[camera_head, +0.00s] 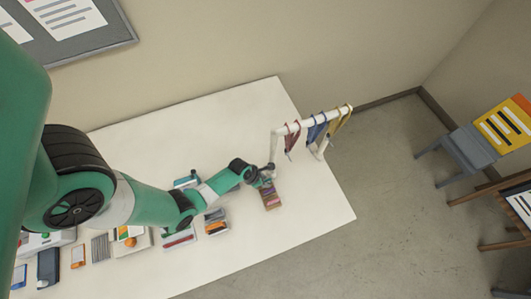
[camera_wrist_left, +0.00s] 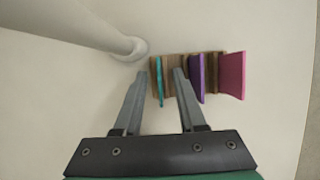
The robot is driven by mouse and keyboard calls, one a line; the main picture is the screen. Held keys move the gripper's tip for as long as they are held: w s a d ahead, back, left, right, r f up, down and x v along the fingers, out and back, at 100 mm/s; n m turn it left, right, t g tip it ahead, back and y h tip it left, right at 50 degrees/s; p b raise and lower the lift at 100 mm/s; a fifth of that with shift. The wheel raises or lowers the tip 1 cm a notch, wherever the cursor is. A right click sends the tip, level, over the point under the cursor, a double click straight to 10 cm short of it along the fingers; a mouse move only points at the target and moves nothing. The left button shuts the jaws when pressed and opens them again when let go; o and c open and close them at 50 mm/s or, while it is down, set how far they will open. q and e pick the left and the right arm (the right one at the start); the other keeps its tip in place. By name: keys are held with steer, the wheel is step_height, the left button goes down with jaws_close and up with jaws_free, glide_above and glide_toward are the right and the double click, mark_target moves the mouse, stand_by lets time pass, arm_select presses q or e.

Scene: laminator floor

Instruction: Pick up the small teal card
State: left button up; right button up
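The small teal card (camera_wrist_left: 160,82) stands upright in a slotted brown wooden holder (camera_wrist_left: 171,70), at the holder's left end in the left wrist view. A purple card (camera_wrist_left: 196,76) and a larger pink card (camera_wrist_left: 232,75) stand in the same holder to its right. My left gripper (camera_wrist_left: 159,73) is open, with one finger on each side of the teal card; I see gaps between card and fingers. In the head view my left gripper (camera_head: 267,179) is just above the holder (camera_head: 271,199), and the teal card cannot be made out. My right gripper is not in view.
A white rack (camera_head: 310,120) with red, blue and yellow lanyards stands behind the holder; its post (camera_wrist_left: 130,48) is close to my left finger. Several boxes and card stacks (camera_head: 178,238) lie on the white table (camera_head: 310,215) to the left.

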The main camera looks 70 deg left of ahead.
arm_select(q)
steer(key=shift+w+f, duration=0.2)
steer(key=shift+f, duration=0.3)
jaws_close()
steer(key=shift+r, duration=0.1)
